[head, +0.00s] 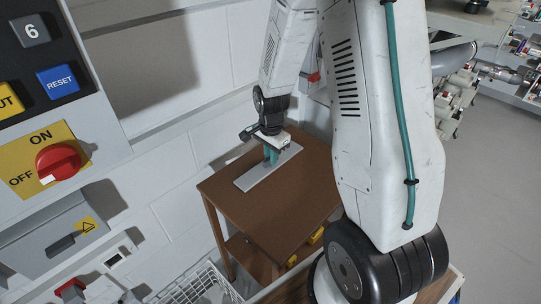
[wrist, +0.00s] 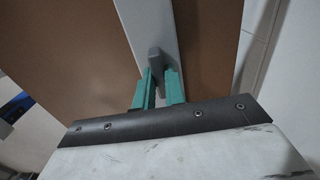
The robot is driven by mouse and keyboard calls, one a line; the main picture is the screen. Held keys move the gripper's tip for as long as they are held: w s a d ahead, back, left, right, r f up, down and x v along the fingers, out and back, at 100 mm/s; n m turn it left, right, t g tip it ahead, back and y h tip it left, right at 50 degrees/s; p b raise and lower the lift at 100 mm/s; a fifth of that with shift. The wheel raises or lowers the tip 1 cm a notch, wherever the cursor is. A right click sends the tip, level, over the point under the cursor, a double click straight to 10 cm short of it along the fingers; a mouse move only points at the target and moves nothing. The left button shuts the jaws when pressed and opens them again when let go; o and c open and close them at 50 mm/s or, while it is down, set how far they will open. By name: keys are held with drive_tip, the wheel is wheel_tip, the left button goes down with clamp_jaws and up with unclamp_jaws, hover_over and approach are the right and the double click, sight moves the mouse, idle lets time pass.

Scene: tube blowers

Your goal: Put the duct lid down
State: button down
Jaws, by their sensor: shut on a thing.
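The duct lid (head: 255,177) is a long, flat, light grey plate over the brown wooden table. It appears to lie flat on the tabletop or very close to it; I cannot tell if it touches. My gripper (head: 271,156) points down with its teal fingers shut on the lid's handle. In the wrist view the lid (wrist: 147,24) runs away from me as a pale strip, and its grey handle (wrist: 156,58) stands between the teal fingers of my gripper (wrist: 158,78). The near part of the lid is hidden behind the gripper.
The wooden table (head: 232,206) has bare top in front and to the right of the lid. A white wall stands behind. A control panel with a red knob (head: 58,162) is at the left. A white wire basket (head: 203,285) stands low in front of the table.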

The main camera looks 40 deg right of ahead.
drive_tip(key=shift+f, duration=0.15)
drive_tip(key=c, duration=1.5)
unclamp_jaws()
drive_tip(key=shift+o, duration=0.2)
drive_tip(key=s+a+r+n, duration=0.2)
drive_tip(key=r, duration=0.7)
drive_tip(key=s+a+r+n, duration=0.1)
drive_tip(key=s+r, duration=0.1)
drive_tip(key=r, duration=0.7)
drive_tip(key=s+a+r+n, duration=0.2)
drive_tip(key=s+r+n, duration=0.1)
drive_tip(key=s, duration=0.3)
drive_tip(key=s+a+r+n, duration=0.2)
drive_tip(key=s+r+n, duration=0.1)
drive_tip(key=s+n, duration=0.2)
drive_tip(key=s+a+r+n+t, duration=0.1)
drive_tip(key=s+a+r+n, duration=0.2)
drive_tip(key=s, duration=0.6)
drive_tip(key=shift+s+r+n, duration=0.15)
drive_tip(key=shift+r+n, duration=0.25)
drive_tip(key=shift+n, duration=0.5)
drive_tip(key=shift+a, duration=0.1)
